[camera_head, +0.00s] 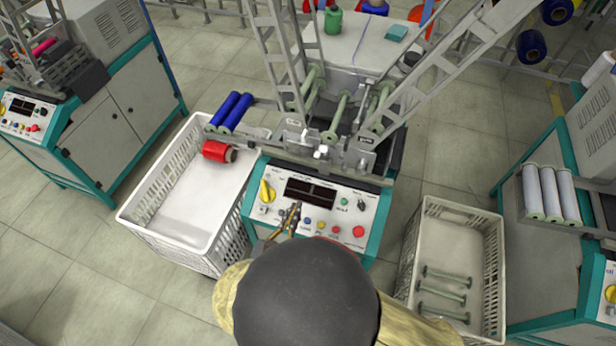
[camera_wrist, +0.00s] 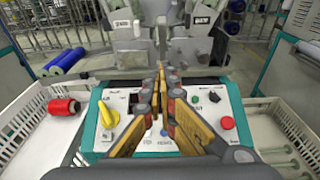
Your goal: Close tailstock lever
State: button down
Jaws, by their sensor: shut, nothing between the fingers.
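The winding machine stands at the centre, with its spindle and tailstock parts (camera_head: 322,150) above the front panel (camera_head: 325,215). Small white-tipped pieces show there, but I cannot tell which one is the tailstock lever or how it is set. In the wrist view, grey brackets with small labels (camera_wrist: 122,24) stand beyond the fingers. My gripper (camera_head: 294,207) is over the left-middle of the panel, in front of these parts and apart from them. In the wrist view my gripper (camera_wrist: 161,72) has its fingertips together, empty, and hides part of the panel and the middle of the machine.
A white crate (camera_head: 128,217) stands left of the machine; a red bobbin (camera_head: 214,151) lies at its upper edge beside blue rolls (camera_head: 236,112). A right crate (camera_head: 411,275) holds several green empty bobbins (camera_head: 446,275). Lattice towers (camera_head: 275,45) rise above the machine. The panel carries a yellow knob (camera_head: 266,192).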

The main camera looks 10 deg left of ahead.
jog(key=b, duration=0.4)
send_near(323, 154)
notch_tip(323, 154, down, 6)
jog(key=a, duration=0.2)
jog(key=w+r, duration=0.1)
jog(key=w, duration=0.1)
jog(key=w+r, duration=0.1)
jog(key=shift+w+d+r+b, duration=0.2)
jog(key=shift+w+r+b, duration=0.1)
jog(key=shift+w+b, duration=0.1)
